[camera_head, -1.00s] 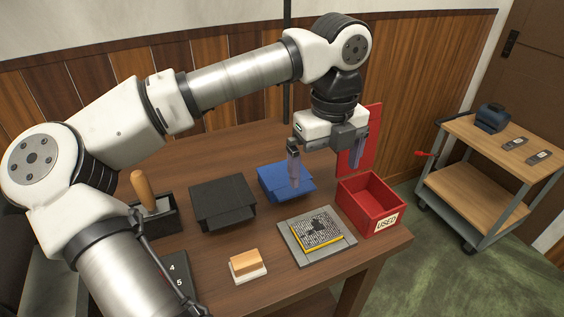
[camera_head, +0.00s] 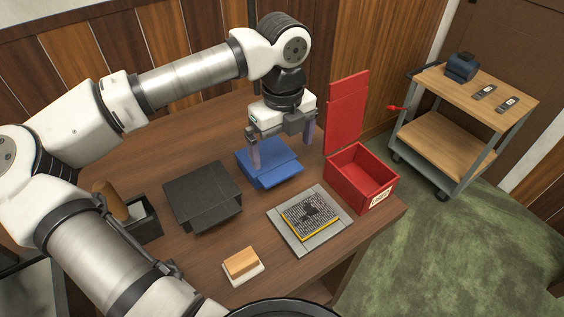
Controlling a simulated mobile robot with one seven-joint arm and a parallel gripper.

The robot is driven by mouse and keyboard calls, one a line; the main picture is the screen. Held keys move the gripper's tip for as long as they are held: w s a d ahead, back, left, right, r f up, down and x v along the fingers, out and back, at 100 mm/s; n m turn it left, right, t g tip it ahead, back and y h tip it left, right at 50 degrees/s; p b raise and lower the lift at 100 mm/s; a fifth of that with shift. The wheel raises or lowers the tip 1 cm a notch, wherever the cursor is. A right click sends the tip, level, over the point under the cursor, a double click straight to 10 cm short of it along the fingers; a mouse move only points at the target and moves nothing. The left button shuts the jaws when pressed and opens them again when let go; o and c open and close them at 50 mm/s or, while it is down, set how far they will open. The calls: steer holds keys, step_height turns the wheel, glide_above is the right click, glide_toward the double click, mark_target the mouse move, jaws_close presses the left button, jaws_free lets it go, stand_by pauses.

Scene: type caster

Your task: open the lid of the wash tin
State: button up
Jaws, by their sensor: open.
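A low blue tin (camera_head: 273,173) with its lid shut sits at the back right of the table. A similar black tin (camera_head: 201,193), also shut, stands to its left. No readable label shows on either, so I cannot tell by name which is the wash tin. My gripper (camera_head: 282,155) points down over the blue tin, open, with its fingers wide apart. The left finger overlaps the blue tin's back left part in the picture; the right finger is beyond its right back corner. Whether either finger touches the lid cannot be told. Nothing is between the fingers.
A grey plate with type (camera_head: 309,216), a tan block (camera_head: 241,265) and a wooden-handled tool (camera_head: 111,201) in a black holder share the table. A trolley (camera_head: 436,147) stands farther right.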

mark_target(283, 175)
step_height(283, 175, down, 7)
steer(key=shift+r+p, duration=0.1)
steer(key=shift+p, duration=0.3)
